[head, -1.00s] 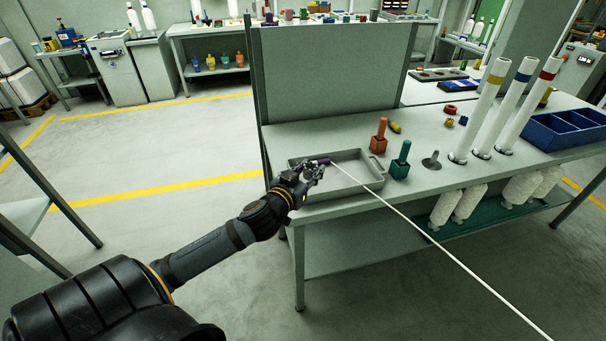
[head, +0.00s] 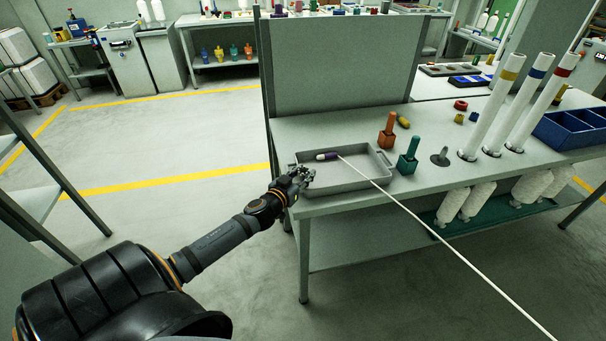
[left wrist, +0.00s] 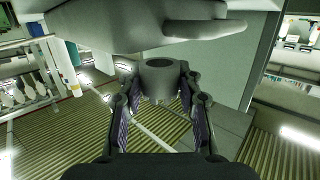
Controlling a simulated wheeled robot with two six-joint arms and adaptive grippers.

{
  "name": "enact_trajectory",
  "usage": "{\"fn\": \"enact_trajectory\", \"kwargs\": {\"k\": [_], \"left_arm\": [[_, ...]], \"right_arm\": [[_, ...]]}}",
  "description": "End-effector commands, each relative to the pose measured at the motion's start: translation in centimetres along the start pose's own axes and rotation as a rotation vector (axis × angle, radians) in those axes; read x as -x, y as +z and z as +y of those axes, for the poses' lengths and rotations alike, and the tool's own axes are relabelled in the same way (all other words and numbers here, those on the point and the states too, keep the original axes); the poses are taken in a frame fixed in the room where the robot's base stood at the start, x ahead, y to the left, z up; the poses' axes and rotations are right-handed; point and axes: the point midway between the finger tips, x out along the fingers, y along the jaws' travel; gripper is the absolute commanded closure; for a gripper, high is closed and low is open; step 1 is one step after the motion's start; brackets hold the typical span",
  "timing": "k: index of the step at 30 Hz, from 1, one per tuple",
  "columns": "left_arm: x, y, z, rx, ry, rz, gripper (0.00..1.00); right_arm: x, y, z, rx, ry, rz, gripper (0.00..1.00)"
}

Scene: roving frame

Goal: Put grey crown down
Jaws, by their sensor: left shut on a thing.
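My left gripper (head: 303,178) is at the near left corner of the grey tray (head: 357,187) on the workbench. In the left wrist view its fingers (left wrist: 158,100) are shut on a grey, hollow, ring-like piece, the grey crown (left wrist: 160,78). In the head view the crown is too small to tell apart from the fingers. My right gripper is not in view.
An orange block with a post (head: 387,137) and a teal one (head: 406,164) stand right of the tray. A grey disc-based piece (head: 440,157), tall white tubes (head: 493,107) and a blue divided bin (head: 570,131) are farther right. A thin white line (head: 450,249) crosses the front.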

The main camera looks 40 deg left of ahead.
Motion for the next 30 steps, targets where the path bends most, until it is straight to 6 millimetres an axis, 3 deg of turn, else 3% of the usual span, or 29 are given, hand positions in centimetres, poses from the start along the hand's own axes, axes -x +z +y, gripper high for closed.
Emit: {"fn": "enact_trajectory", "kwargs": {"k": [17,18,23,30], "left_arm": [[-0.2,1.2,0.0,0.0,-0.001,0.0,0.87],[-0.2,1.2,0.0,0.0,-0.001,-0.001,0.64],[-0.2,1.2,0.0,0.0,-0.001,-0.001,0.43],[-0.2,1.2,0.0,0.0,-0.001,-0.001,0.43]], "right_arm": [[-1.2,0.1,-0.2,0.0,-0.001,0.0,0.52],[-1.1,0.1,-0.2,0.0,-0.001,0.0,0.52],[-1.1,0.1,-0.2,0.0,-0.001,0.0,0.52],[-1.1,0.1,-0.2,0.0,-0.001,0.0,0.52]]}}
